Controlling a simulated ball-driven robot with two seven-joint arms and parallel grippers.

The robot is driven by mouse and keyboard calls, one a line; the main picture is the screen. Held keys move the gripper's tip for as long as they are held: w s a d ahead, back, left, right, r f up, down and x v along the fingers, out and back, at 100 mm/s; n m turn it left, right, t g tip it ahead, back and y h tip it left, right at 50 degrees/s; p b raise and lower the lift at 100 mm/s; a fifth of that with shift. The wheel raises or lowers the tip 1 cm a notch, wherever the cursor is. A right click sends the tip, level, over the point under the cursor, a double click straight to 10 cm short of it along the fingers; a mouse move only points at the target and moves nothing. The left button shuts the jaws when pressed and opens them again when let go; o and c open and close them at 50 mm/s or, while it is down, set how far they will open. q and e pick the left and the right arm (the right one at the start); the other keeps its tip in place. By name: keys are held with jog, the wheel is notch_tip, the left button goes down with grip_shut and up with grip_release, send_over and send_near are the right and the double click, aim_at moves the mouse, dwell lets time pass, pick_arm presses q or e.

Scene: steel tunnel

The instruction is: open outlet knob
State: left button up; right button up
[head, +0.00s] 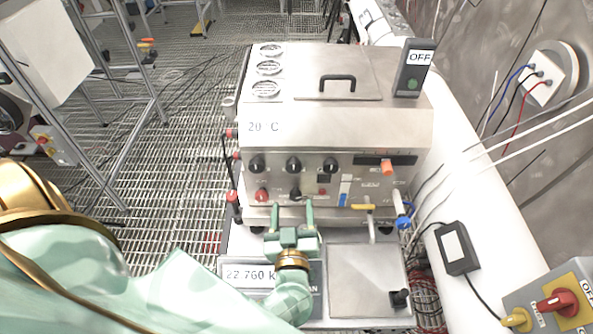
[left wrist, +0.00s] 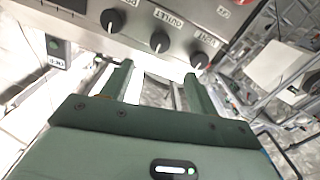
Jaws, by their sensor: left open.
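The outlet knob (head: 293,165) is the middle of three round black knobs on the front panel of the steel machine (head: 350,130). In the left wrist view the outlet knob (left wrist: 160,42) shows beside its OUTLET label, its white pointer mark visible. My left gripper (head: 291,208) is open and empty, its two green fingers pointing at the panel's lower part. In the left wrist view the fingers (left wrist: 157,75) stand apart, and the knob lies beyond their tips, not between them. My right gripper is not in view.
Beside the outlet knob are a left black knob (head: 257,164) and a right black knob (head: 330,165). Below are a red knob (head: 262,195) and a yellow-handled valve (head: 362,206). A large white pipe (head: 465,215) runs at the right. Open grating (head: 185,165) lies at the left.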

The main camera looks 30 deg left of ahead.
aim_at(293, 168)
pick_arm(q)
jog(key=b+x, duration=0.2)
jog(key=x, duration=0.5)
jog(key=shift+a+f, duration=0.1)
jog(key=shift+b+x, duration=0.3)
jog(key=shift+x, duration=0.9)
jog(key=shift+b+x, duration=0.4)
jog(key=shift+x, duration=0.55)
jog(key=shift+w, duration=0.3)
jog(key=shift+c, duration=0.6)
jog(key=c, duration=0.9)
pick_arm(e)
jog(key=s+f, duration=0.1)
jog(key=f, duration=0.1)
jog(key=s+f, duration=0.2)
